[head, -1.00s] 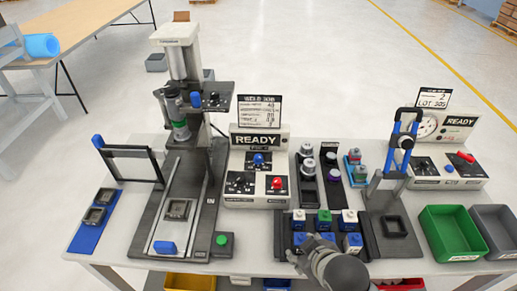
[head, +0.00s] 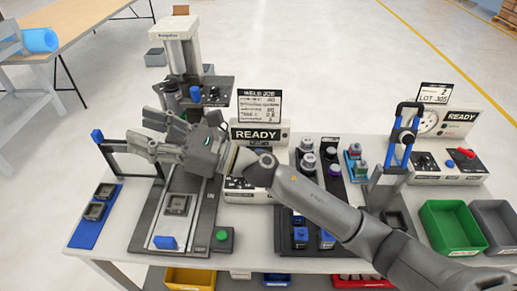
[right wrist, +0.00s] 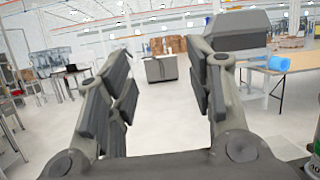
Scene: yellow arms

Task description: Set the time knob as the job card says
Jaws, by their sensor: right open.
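The job card (head: 260,105), headed WELD JOB, stands behind the READY control box (head: 280,135); its lines are too small to read surely. The box's front panel, with its knobs and buttons, is mostly hidden behind my right arm. A small dark knob also shows on the head of the press (head: 216,92); I cannot tell which knob sets time. My right gripper (head: 143,134) is open and empty in front of the press column, with its fingers pointing left. Its fingers also show apart in the right wrist view (right wrist: 158,72), with only the room between them. My left gripper is not in view.
A blue tray (head: 84,228) with dark square parts lies at the left. A black-framed stand (head: 128,146) is near my right fingers. A blue-handled clamp (head: 396,150), a second READY box (head: 448,135), a green bin (head: 452,228) and a grey bin (head: 495,222) are at the right.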

